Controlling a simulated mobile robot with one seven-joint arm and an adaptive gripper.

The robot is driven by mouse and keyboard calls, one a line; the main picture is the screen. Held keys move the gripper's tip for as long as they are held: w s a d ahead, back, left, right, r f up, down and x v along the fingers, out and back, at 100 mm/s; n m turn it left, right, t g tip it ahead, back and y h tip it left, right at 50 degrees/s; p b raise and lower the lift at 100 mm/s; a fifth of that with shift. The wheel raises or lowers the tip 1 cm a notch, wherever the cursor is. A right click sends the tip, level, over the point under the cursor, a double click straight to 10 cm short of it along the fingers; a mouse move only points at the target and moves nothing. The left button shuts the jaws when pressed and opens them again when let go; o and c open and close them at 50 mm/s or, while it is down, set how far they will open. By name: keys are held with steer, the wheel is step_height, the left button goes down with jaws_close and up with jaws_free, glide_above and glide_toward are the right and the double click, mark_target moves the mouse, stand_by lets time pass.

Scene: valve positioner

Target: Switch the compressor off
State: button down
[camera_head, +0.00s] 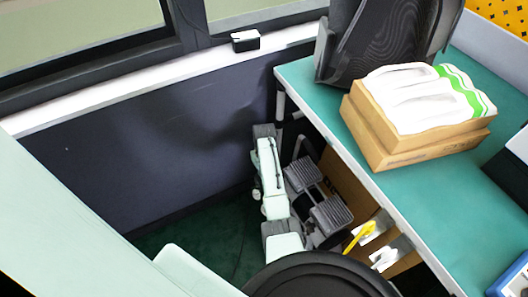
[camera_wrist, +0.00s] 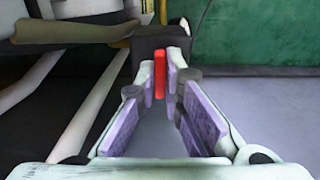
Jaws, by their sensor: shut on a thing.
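In the wrist view my gripper (camera_wrist: 160,78) is shut, with its fingertips close on both sides of a narrow upright red switch (camera_wrist: 159,62). The red switch stands out against a dark box (camera_wrist: 178,38) behind it. The switch's exact position is hard to read. In the head view the compressor (camera_head: 304,174) appears as grey ribbed blocks under the table, beside my arm. My arm partly covers it, and my fingertips and the red switch cannot be made out there.
A yellow handle (camera_head: 358,237) is near the table's front side. A dark wall panel (camera_head: 130,150) lies left of my arm.

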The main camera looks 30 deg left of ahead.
stand_by(0.5)
steer(key=c, duration=1.7)
jaws_free()
step_height(320, 180, up, 12)
steer(key=shift+r, duration=0.1)
